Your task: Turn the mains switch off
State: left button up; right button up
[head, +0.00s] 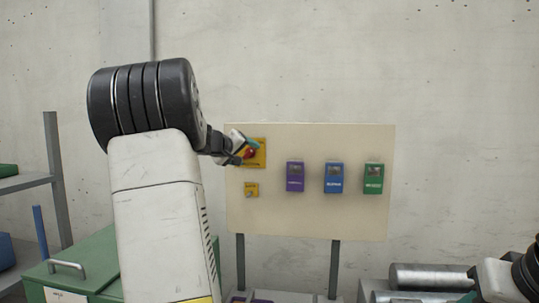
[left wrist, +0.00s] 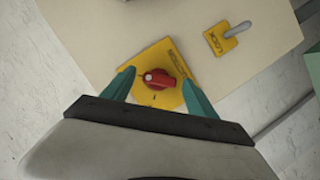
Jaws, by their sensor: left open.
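The mains switch is a red rotary knob (left wrist: 158,79) on a yellow plate (left wrist: 172,62), at the upper left of a cream board. In the head view the knob (head: 249,153) is partly covered by my left gripper (head: 243,146). In the left wrist view my left gripper (left wrist: 160,92) is open, with one teal finger on each side of the red knob. I cannot tell whether the fingers touch it.
Below the switch is a small yellow lock plate (head: 251,190) with a grey part; it also shows in the left wrist view (left wrist: 222,40). Purple (head: 295,176), blue (head: 333,178) and green (head: 373,178) boxes hang on the board (head: 310,222). Metal cylinders (head: 430,277) lie lower right.

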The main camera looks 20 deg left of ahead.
pick_arm(q)
jog(key=shift+w+f, duration=0.1)
jog(key=shift+w, duration=0.3)
jog(key=c, duration=1.4)
jog(key=shift+o, duration=0.2)
